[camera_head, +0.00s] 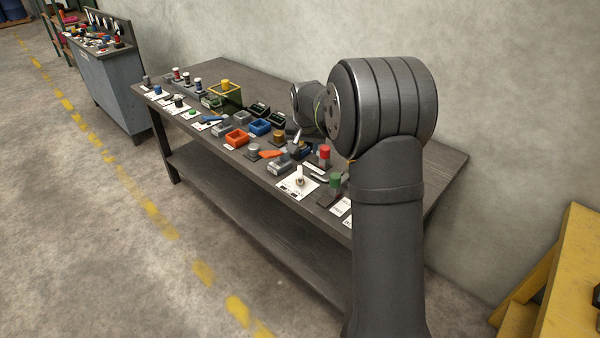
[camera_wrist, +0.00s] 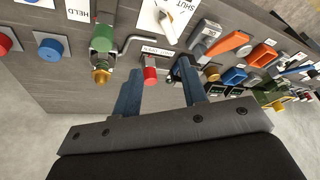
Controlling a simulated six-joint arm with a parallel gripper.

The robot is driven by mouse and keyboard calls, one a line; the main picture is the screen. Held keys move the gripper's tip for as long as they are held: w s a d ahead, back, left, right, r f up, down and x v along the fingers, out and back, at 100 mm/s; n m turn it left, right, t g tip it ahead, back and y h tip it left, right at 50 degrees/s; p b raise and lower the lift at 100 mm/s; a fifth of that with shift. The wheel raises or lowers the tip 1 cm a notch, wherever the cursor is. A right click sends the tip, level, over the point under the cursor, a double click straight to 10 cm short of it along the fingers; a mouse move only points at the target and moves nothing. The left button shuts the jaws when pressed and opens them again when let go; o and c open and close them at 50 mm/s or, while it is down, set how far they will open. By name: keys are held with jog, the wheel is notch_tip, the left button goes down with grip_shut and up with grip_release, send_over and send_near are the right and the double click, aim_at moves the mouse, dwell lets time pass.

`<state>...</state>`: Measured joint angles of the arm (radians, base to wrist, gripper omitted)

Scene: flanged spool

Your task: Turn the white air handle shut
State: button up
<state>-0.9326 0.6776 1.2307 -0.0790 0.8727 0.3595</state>
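The white air handle (camera_head: 300,181) stands on a white card (camera_head: 290,188) near the table's front edge. My gripper (camera_wrist: 159,66) is open, with two blue fingers apart. It is away from the handle, which lies beyond the fingertips. A red-capped post (camera_wrist: 150,76) appears between the fingers; I cannot tell whether they touch it.
A green-capped post (camera_head: 335,181) and the red-capped post (camera_head: 324,153) stand close to the handle. An orange lever (camera_wrist: 229,42) and blue and orange bins (camera_head: 259,127) crowd the bench (camera_head: 215,165). A bent metal rod (camera_wrist: 137,40) lies near the card. My arm hides the bench's right part.

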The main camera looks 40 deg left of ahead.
aim_at(300, 171)
jog(key=w+a+f, duration=0.1)
jog(key=a+f, duration=0.1)
jog(key=f, duration=0.3)
jog(key=w+a+f+n, duration=0.1)
jog(key=a+f, duration=0.1)
jog(key=f, duration=0.3)
jog(key=w+a+f+n, duration=0.1)
jog(key=w+a+f, duration=0.1)
jog(key=f, duration=0.3)
jog(key=shift+f, duration=0.35)
grip_shut()
